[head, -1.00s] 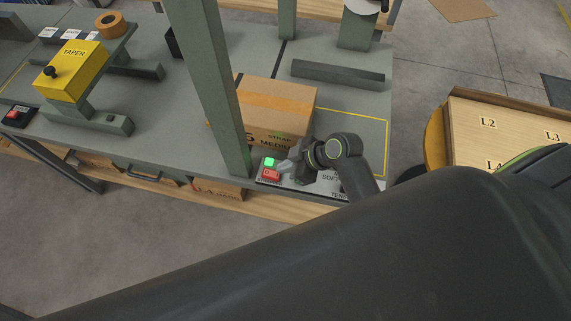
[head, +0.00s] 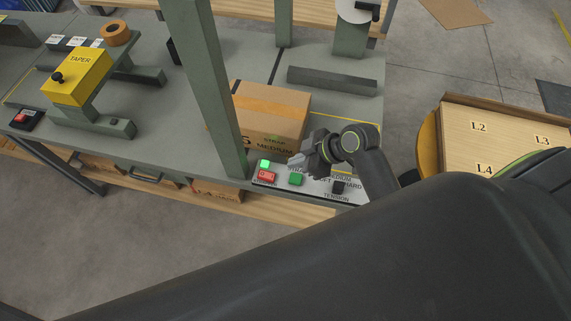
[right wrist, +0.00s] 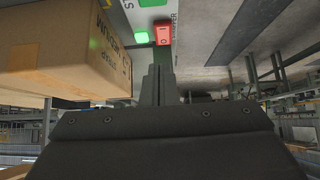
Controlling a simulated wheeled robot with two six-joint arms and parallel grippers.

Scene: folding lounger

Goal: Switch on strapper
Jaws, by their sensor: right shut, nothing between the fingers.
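The strapper's control panel (head: 315,188) lies along the front edge of the bench. At its left end is a red rocker switch (head: 267,176) with a bright green lit lamp (head: 264,164) behind it. A green button (head: 295,179) and a black knob (head: 338,187) sit further right. My right gripper (head: 297,160) is shut and empty, above the panel behind the green button, apart from the switch. In the right wrist view, the shut fingers (right wrist: 158,86) point toward the red switch (right wrist: 163,34) and the lit lamp (right wrist: 141,37). My left gripper is out of view.
A cardboard box (head: 270,115) stands on the bench just behind the panel. A green post (head: 210,90) rises left of the switch. A yellow taper (head: 78,76) stands further left. A wooden tray (head: 500,130) is at the right.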

